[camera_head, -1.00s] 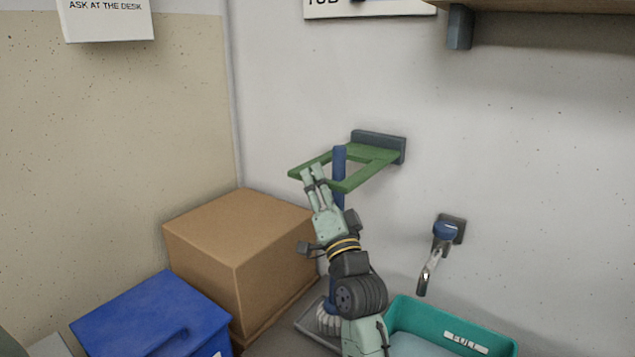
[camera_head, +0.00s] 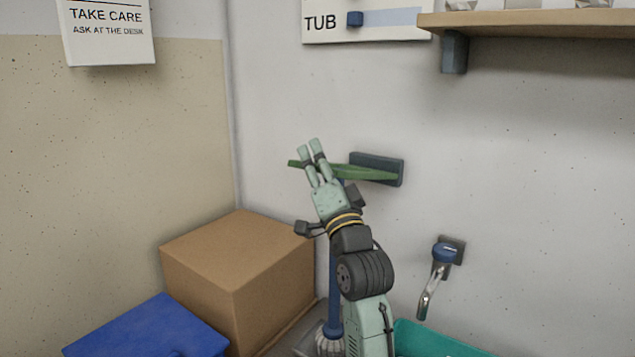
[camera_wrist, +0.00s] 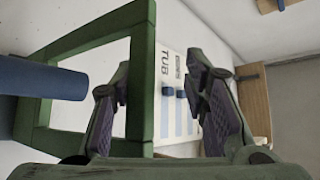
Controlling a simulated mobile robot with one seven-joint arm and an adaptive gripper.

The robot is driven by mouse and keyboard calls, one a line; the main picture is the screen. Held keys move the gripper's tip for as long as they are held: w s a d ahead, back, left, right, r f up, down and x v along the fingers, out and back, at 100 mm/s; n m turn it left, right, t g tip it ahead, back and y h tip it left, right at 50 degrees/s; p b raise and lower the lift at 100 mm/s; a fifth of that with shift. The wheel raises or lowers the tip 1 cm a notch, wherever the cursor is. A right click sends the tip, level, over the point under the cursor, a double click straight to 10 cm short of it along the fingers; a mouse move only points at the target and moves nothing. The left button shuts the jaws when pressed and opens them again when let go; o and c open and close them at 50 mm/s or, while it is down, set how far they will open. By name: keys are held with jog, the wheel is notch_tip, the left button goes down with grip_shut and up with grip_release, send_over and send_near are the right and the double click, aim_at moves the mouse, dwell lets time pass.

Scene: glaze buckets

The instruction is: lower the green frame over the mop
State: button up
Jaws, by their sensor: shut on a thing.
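The green frame (camera_head: 372,173) joins a dark wall bracket (camera_head: 376,168) and shows nearly edge-on in the head view. My gripper (camera_head: 315,147) is at its outer left part. In the wrist view the frame (camera_wrist: 143,45) is an open rectangle, with one bar between my fingers (camera_wrist: 160,105), which are shut on it. The mop's blue handle (camera_head: 334,285) stands upright below the frame; its top is mostly hidden by the frame and my arm. In the wrist view the handle's end (camera_wrist: 55,80) overlaps the frame's opening. The pale mop head (camera_head: 328,344) is partly hidden by my arm.
A cardboard box (camera_head: 235,255) and a blue container (camera_head: 150,330) stand at left. A tap (camera_head: 437,270) sticks out of the wall above a teal tub (camera_head: 430,343) at right. A wooden shelf (camera_head: 530,24) is at upper right.

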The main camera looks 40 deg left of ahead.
jog(key=shift+s+r, duration=0.3)
jog(key=shift+r, duration=0.15)
jog(key=shift+w, duration=0.1)
